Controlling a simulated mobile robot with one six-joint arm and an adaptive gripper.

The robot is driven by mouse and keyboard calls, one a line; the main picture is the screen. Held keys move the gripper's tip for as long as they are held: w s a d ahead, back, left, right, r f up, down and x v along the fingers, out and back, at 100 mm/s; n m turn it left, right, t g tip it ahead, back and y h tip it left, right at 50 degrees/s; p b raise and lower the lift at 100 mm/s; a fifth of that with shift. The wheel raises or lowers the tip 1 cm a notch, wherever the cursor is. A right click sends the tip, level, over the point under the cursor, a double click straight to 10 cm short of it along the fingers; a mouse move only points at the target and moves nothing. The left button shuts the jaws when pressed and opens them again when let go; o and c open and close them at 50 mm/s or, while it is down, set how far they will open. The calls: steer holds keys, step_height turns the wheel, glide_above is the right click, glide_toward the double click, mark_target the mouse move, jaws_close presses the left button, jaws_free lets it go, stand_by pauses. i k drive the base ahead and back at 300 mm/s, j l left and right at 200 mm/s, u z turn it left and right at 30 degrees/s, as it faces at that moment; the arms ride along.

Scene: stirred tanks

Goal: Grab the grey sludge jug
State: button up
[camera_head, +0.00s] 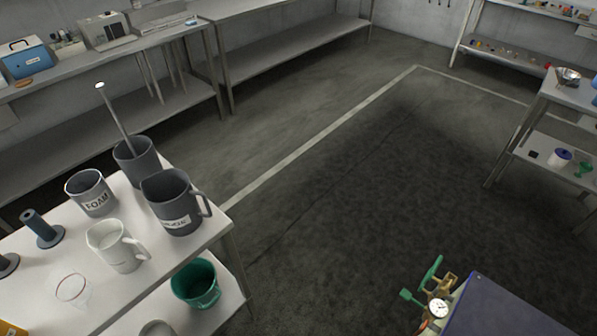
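A dark grey jug (174,203) with a handle on its right side stands upright near the right edge of the white table at the left. It bears a white label whose word is too small to read surely. A smaller grey mug (91,193) labelled FOAM stands to its left. A dark grey pot (138,161) with a long rod leaning out of it stands just behind the jug. A white jug (117,247) stands in front of it. My gripper is not in view.
The white table (215,226) also holds a glass and dark spool-shaped pieces (43,230). A green bucket (196,284) sits on its lower shelf. A brass valve with a gauge (438,308) is at lower right. Benches line the back; the middle floor (380,180) is clear.

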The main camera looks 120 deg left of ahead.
mark_target(170, 193)
steer(key=u, duration=4.55)
steer(key=i+l+u, duration=0.9)
steer(key=i+l, duration=0.15)
steer(key=l, duration=0.25)
